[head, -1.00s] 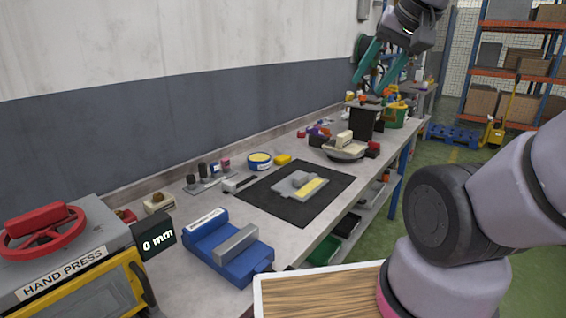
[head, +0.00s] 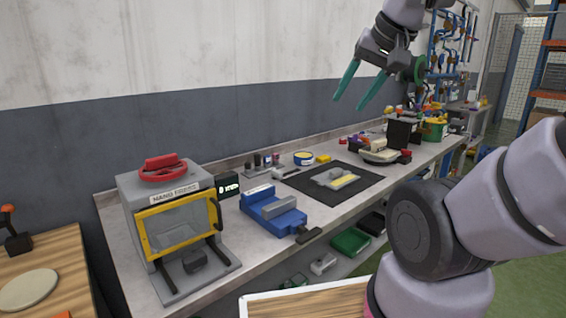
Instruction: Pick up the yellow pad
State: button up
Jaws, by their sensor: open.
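Two yellow things in the head view could be the pad, and I cannot tell which. A small yellow block (head: 323,159) lies on the bench beside a round blue-rimmed tin. A flat yellow strip (head: 344,183) lies on a grey plate (head: 326,176), which rests on a black mat (head: 303,182). My gripper (head: 349,103) has two teal fingers, spread apart and empty. It hangs in the air, above the bench in the picture, pointing down and left. It touches neither yellow thing.
A hand press (head: 170,220) with a red wheel and yellow-framed door stands on the bench's left end. A blue vise (head: 272,210) stands between it and the mat. Beyond the mat are a scale-like dish (head: 380,157) and a dark box (head: 400,134). Green bins (head: 350,241) sit below.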

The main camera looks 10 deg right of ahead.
aim_at(323, 159)
jog(key=l+u, duration=0.15)
jog(key=u, duration=0.25)
jog(key=i+l+u, duration=0.1)
jog(key=u, duration=0.25)
jog(key=l+u, duration=0.25)
jog(key=u, duration=0.15)
jog(key=l+u, duration=0.2)
jog(key=u, duration=0.2)
jog(key=k+l, duration=0.1)
jog(key=l, duration=2.25)
jog(key=k+l, duration=0.15)
jog(key=l, duration=1.05)
